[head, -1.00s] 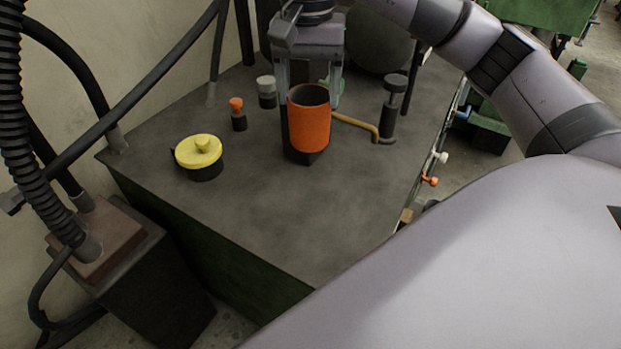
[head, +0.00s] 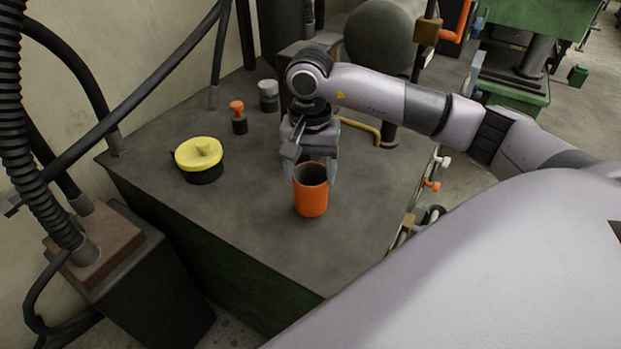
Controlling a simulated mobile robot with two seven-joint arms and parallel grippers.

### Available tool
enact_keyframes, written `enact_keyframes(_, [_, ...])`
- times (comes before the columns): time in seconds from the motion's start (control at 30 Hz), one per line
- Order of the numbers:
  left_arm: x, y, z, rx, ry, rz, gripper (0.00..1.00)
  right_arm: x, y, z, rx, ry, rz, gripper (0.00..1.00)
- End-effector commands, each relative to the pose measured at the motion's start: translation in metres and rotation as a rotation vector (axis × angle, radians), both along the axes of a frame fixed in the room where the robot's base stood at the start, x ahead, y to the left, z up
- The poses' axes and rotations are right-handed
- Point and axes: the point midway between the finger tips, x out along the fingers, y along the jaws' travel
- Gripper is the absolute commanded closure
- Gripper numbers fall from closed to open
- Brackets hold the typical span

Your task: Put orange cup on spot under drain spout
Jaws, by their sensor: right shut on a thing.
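The orange cup (head: 311,198) is upright with its open mouth up, over the front part of the dark cabinet top (head: 255,215). My right gripper (head: 313,178) reaches down from above, with its fingers on either side of the cup near the rim, shut on it. I cannot tell whether the cup's base touches the top or hangs just above it. My left gripper is not in view. I cannot pick out for sure which fitting is the drain spout, nor see a marked spot under it.
A yellow-lidded pot (head: 199,157), an orange-topped knob (head: 238,115) and a grey-capped fitting (head: 268,95) stand on the top. A bent tan pipe (head: 362,127) lies behind my wrist. Small valves (head: 432,185) stick out from the right side. The front left of the top is clear.

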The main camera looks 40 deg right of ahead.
Motion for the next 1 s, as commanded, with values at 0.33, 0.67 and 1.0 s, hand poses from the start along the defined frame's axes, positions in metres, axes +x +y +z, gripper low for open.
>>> enact_keyframes(0.33, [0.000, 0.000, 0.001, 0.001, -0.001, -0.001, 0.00, 0.000, 0.000, -0.029, 0.000, -0.001, 0.001, 0.64])
enact_keyframes(0.67, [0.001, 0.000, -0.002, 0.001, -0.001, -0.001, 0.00, 0.000, 0.000, -0.032, 0.000, 0.000, 0.000, 0.04])
enact_keyframes(1.0, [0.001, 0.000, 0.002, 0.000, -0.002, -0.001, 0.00, 0.000, 0.000, -0.028, 0.000, 0.001, 0.000, 0.04])
